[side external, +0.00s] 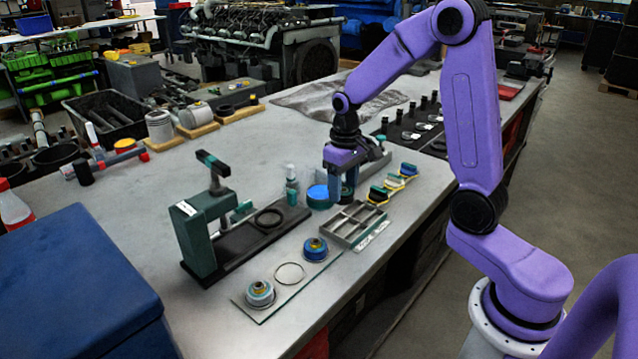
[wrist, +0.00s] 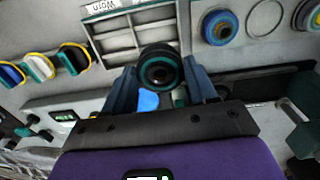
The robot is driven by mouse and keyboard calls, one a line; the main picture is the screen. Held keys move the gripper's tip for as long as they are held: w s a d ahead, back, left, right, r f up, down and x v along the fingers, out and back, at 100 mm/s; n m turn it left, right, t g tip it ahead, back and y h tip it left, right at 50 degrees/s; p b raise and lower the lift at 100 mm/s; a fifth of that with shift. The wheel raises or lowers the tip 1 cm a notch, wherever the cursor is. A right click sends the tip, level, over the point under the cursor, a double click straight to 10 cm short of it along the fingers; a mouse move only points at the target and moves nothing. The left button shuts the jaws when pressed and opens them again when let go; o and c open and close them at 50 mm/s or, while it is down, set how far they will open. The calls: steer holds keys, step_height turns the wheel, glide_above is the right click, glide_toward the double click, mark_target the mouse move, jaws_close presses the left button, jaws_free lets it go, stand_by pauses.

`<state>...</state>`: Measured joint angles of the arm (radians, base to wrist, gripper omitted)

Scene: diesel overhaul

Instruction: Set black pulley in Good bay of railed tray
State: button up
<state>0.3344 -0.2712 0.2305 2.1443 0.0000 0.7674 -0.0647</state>
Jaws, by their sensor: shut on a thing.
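My gripper (side external: 340,190) is shut on the black pulley (wrist: 160,70), a dark round part with a teal ring, between its two blue-grey fingers in the wrist view. In the side view the gripper hangs just behind the grey railed tray (side external: 334,233), and the pulley is mostly hidden by the fingers. The tray has several compartments, and those I can see look empty. It also shows at the top of the wrist view (wrist: 133,18), beyond the pulley. One label there reads "Worn"; I cannot read a Good label.
A blue round tin (side external: 318,197) stands left of the gripper. Several coloured pieces (side external: 397,180) stand right of it. A glass plate (side external: 285,292) with a ring and two blue-and-metal parts lies in front. A green press (side external: 205,225) stands to the left.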

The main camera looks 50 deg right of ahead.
steer(key=shift+s+d, duration=0.15)
steer(key=shift+s, duration=0.2)
steer(key=shift+s+f, duration=0.1)
steer(key=shift+f, duration=3.1)
steer(key=shift+f, duration=1)
steer(key=o, duration=1.5)
steer(key=shift+c, duration=0.2)
steer(key=shift+r, duration=3.45)
